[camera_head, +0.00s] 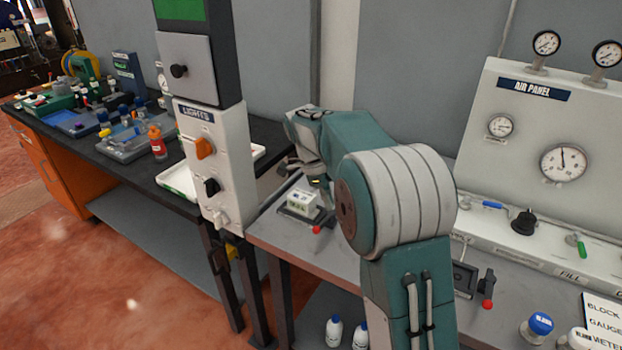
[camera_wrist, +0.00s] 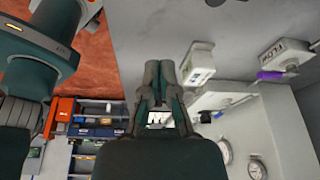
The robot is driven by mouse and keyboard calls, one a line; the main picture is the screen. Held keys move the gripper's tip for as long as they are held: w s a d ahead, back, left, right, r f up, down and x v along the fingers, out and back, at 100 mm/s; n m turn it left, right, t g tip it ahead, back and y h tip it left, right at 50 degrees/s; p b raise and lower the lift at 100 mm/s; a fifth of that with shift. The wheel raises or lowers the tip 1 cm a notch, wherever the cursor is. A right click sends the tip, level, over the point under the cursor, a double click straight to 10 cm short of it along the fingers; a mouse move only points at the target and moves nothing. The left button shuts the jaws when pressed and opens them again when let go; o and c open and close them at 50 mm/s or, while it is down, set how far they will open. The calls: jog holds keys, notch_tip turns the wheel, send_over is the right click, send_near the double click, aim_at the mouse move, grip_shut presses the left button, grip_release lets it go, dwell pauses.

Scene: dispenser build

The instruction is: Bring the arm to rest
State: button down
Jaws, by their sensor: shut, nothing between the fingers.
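My teal and grey arm rises at the middle of the head view and bends back over the grey bench (camera_head: 265,228). My gripper (camera_head: 318,180) hangs above the bench, partly hidden behind my own arm. In the wrist view, my gripper (camera_wrist: 160,68) has its two dark fingers together, with nothing between them. A white labelled block (camera_head: 303,200) sits in a dark fixture on the bench, just below the gripper. It seems to show beside the fingers in the wrist view (camera_wrist: 198,62); whether they touch cannot be told.
A white lights panel (camera_head: 207,160) on a post stands left of the gripper. The air panel (camera_head: 538,130) with gauges and knobs stands at the right. A black bench (camera_head: 120,185) with trays and bottles lies at the left. A blue-capped bottle (camera_head: 537,328) is front right.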

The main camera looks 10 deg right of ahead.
jog(key=s+a+r+n+t+y, duration=0.1)
jog(key=s+r+n+t, duration=0.1)
jog(key=s+r+n, duration=0.35)
jog(key=s+a+r+n+t+y, duration=0.1)
jog(key=s+r+n+t, duration=0.15)
jog(key=s+n, duration=0.55)
jog(key=s+a+f+n+t, duration=0.1)
jog(key=s+n, duration=0.4)
jog(key=s, duration=0.3)
jog(key=s+n+t+y, duration=0.1)
jog(key=s+n+t, duration=0.1)
jog(key=s+n, duration=0.4)
jog(key=shift+s+a+f, duration=0.35)
jog(key=shift+s+a, duration=0.05)
jog(key=shift+s, duration=0.45)
